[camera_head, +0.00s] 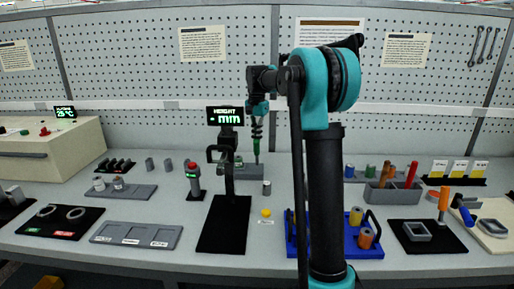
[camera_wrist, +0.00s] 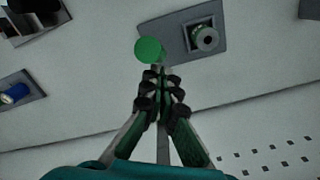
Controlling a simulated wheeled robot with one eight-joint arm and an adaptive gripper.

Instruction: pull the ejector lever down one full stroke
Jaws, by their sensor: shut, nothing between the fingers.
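The ejector lever shows a round green knob (camera_wrist: 149,50) in the wrist view, just beyond my fingertips and at the left edge of a grey base plate (camera_wrist: 184,62). The lever's shaft is mostly hidden.
A black height gauge (camera_head: 229,185) with a lit display stands just left of my gripper. A red-topped post (camera_head: 193,178) is further left. A blue tray (camera_head: 364,246) with spools lies front right, partly behind my arm. The pegboard wall (camera_head: 170,60) rises behind.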

